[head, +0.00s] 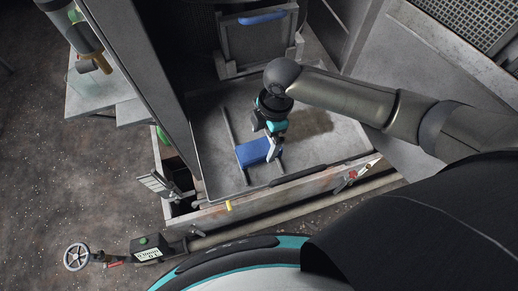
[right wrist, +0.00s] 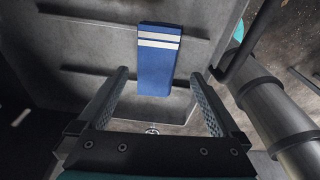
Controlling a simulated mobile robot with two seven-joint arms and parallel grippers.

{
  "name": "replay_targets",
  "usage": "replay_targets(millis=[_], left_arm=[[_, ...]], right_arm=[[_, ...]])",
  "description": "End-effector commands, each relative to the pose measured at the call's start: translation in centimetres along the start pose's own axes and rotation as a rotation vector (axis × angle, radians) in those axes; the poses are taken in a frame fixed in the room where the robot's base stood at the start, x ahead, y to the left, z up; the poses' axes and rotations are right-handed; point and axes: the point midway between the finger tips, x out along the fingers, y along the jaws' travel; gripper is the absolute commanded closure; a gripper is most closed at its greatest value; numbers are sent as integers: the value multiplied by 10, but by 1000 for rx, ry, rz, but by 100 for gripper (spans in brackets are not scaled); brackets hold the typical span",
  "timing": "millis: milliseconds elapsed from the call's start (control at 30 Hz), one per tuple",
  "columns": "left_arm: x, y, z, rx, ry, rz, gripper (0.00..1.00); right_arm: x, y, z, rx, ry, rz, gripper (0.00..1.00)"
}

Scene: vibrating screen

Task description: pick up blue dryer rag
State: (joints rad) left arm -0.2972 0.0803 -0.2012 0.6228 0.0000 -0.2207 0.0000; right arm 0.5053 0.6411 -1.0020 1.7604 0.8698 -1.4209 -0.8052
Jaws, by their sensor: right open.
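The blue dryer rag (head: 250,154) lies flat in a grey metal tray (head: 212,120) in the head view, near two thin raised bars. The rag also shows in the right wrist view (right wrist: 157,68) as a blue rectangle with two white stripes at one end. My right gripper (head: 274,152) is over the right end of the rag in the head view and hides part of it. In the right wrist view its fingers (right wrist: 160,76) are apart, with the rag beyond and between the tips and nothing held. My left gripper is not in view.
A tall dark panel (head: 135,70) stands left of the tray. A grey box with a blue handle (head: 262,18) is behind it. The tray's front edge has a dark strip (head: 298,175).

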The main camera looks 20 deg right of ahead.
Motion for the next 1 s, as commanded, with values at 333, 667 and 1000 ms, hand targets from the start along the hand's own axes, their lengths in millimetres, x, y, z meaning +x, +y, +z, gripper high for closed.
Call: replay_targets(millis=[333, 667, 1000], left_arm=[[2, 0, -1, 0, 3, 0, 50], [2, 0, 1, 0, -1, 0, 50], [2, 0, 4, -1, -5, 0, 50]], right_arm=[[42, 3, -3, 0, 0, -2, 0], [46, 4, -2, -1, -1, 0, 3], [46, 4, -2, -1, -1, 0, 42]])
